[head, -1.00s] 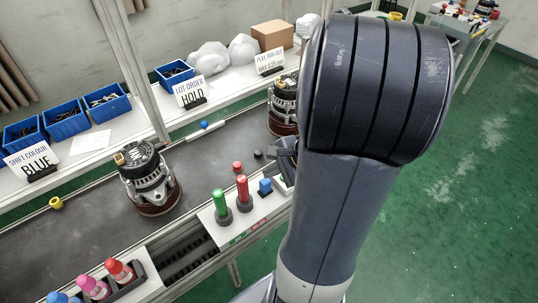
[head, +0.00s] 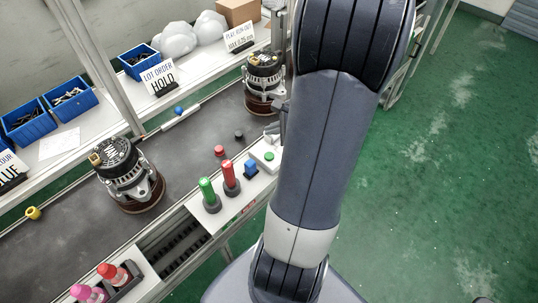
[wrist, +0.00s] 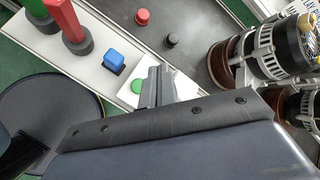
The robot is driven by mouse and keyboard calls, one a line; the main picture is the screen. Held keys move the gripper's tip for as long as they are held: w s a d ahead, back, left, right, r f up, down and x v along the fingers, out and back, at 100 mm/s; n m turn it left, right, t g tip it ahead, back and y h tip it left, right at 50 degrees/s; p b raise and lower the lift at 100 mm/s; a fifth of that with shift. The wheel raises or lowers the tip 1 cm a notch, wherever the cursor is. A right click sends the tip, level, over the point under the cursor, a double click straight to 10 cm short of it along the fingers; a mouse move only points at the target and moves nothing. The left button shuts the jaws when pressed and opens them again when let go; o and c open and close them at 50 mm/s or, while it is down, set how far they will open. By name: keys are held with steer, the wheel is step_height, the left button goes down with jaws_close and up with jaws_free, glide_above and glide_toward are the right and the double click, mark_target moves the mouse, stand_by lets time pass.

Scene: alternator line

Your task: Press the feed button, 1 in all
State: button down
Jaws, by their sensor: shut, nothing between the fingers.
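A green push button (head: 269,156) sits on a white box at the far end of the white control panel (head: 212,219), beside the belt. It also shows in the wrist view (wrist: 137,86), partly covered by my fingers. No readable label names it the feed button. My gripper (wrist: 158,76) is shut and empty, its fingertips just beside the green button in the picture; I cannot tell whether they touch it. In the head view my gripper (head: 273,129) is partly hidden by my arm. A blue block-shaped button (head: 251,168) stands next to the green one.
A green post (head: 207,192) and a red post (head: 229,177) stand on the panel. A red knob (head: 219,150) and a black knob (head: 239,134) lie on the belt. Alternators stand on the belt at left (head: 127,175) and behind my gripper (head: 264,82).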

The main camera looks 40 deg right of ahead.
steer(key=b, duration=0.5)
glide_above(273, 157)
step_height(273, 157, down, 7)
steer(key=shift+w, duration=0.1)
steer(key=shift+f+b, duration=0.7)
steer(key=shift+b, duration=0.15)
steer(key=shift+f, duration=0.1)
stand_by(0.9)
steer(key=shift+f+b, duration=0.3)
steer(key=shift+b, duration=0.2)
steer(key=shift+f+b, duration=0.55)
steer(key=shift+b, duration=0.05)
stand_by(0.6)
steer(key=shift+r, duration=0.1)
steer(key=shift+r+p, duration=0.75)
steer(key=shift+r, duration=0.15)
steer(key=shift+r, duration=0.1)
